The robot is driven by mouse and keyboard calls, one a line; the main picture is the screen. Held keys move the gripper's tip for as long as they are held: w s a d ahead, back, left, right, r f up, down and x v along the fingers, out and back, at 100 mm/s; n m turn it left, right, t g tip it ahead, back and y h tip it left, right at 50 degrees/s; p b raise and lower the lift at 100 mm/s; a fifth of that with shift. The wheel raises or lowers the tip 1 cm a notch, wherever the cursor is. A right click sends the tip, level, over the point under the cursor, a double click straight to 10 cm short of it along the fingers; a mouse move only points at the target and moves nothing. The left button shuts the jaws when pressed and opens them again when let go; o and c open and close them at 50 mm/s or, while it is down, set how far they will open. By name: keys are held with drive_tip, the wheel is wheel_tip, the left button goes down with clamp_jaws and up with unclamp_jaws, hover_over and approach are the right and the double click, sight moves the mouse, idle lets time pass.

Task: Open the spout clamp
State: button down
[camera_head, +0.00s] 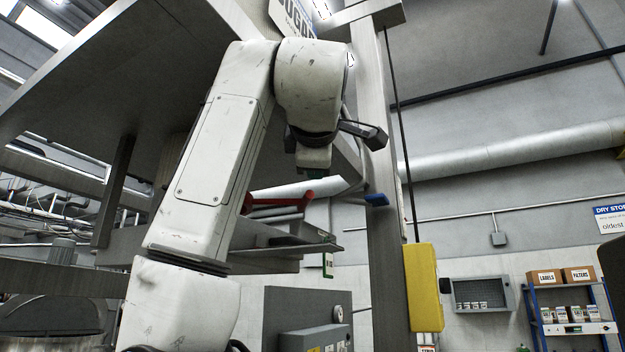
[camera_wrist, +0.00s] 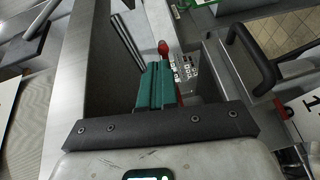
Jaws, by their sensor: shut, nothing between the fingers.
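A red lever (camera_head: 290,200), which looks like the spout clamp's handle, lies roughly level beneath the hopper, beside a pale spout-like piece (camera_head: 325,188). In the wrist view a red rounded end (camera_wrist: 163,48) shows just beyond my fingertips; it looks like part of the same lever. My gripper (camera_wrist: 157,72) has its green fingers shut together and empty. In the head view my gripper (camera_head: 314,172) points down just above the red lever. I cannot tell whether the fingers touch it. The clamp's jaws are not clearly seen.
A steel post (camera_head: 385,235) stands right of my arm, with a blue handle (camera_head: 377,200) on its near side and a yellow box (camera_head: 424,287) lower down. The large hopper (camera_head: 130,75) slopes overhead. A black loop handle (camera_wrist: 255,58) is at right in the wrist view.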

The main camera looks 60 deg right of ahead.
drive_tip(key=s+a+b, duration=0.1)
drive_tip(key=s+a, duration=0.3)
drive_tip(key=s, duration=0.1)
drive_tip(key=shift+r, duration=0.3)
idle(0.4)
